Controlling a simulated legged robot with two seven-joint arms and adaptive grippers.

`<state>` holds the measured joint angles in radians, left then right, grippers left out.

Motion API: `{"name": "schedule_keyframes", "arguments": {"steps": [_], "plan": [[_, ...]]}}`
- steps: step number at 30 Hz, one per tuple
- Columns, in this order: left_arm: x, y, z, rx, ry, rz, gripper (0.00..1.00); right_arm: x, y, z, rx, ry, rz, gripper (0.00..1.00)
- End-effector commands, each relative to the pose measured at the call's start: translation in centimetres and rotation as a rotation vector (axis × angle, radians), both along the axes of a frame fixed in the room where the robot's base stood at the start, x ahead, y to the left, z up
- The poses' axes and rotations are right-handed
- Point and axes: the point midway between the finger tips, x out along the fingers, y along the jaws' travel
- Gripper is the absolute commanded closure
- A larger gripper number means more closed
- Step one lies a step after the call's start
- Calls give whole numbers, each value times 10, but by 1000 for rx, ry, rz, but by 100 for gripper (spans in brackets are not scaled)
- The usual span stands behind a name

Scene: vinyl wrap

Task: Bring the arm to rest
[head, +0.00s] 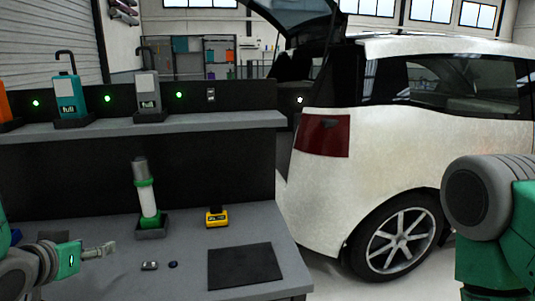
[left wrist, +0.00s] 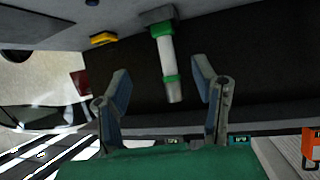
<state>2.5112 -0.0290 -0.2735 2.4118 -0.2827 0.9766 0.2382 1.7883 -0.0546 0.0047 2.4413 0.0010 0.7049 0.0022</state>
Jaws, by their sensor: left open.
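My left gripper (head: 105,250) is low at the left of the head view, over the workbench (head: 205,265). In the left wrist view its two fingers (left wrist: 161,76) are spread apart with nothing held between them. A white and green cylindrical tool (head: 147,200) stands upright in a dark square holder, to the right of the gripper and apart from it. The tool also shows beyond the fingers in the left wrist view (left wrist: 167,60). My right arm is at the right edge of the head view; its gripper is out of the picture.
A yellow device (head: 217,217), two small dark items and a black mat (head: 244,266) lie on the bench. A shelf behind holds a teal bottle (head: 69,95), a grey bottle (head: 147,90) and part of an orange one. A white car (head: 400,140) stands right.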

Motion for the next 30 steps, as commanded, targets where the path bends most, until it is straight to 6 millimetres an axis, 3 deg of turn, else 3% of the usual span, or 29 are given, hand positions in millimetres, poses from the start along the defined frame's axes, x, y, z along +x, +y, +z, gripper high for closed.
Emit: {"name": "schedule_keyframes", "arguments": {"steps": [8, 17, 20, 24, 27, 30], "plan": [[-20, -11, -57, 7, 136, -5, 46, 1, 0, -2, 0, -3, 0, 0], [-75, -31, -147, 15, 374, -17, 46, 1, 0, -4, 0, -2, 0, 0], [-110, -42, -189, 17, 500, -26, 46, 1, 0, -5, 0, -2, 0, 0], [-183, -61, -251, 18, 722, -46, 46, 1, 0, -7, 0, -2, 0, 0], [-230, -73, -280, 15, 853, -58, 46, 1, 0, -8, 0, -2, 0, 0], [-263, -80, -296, 13, 941, -70, 46, 1, 0, -9, 0, -2, 0, 0]]}}
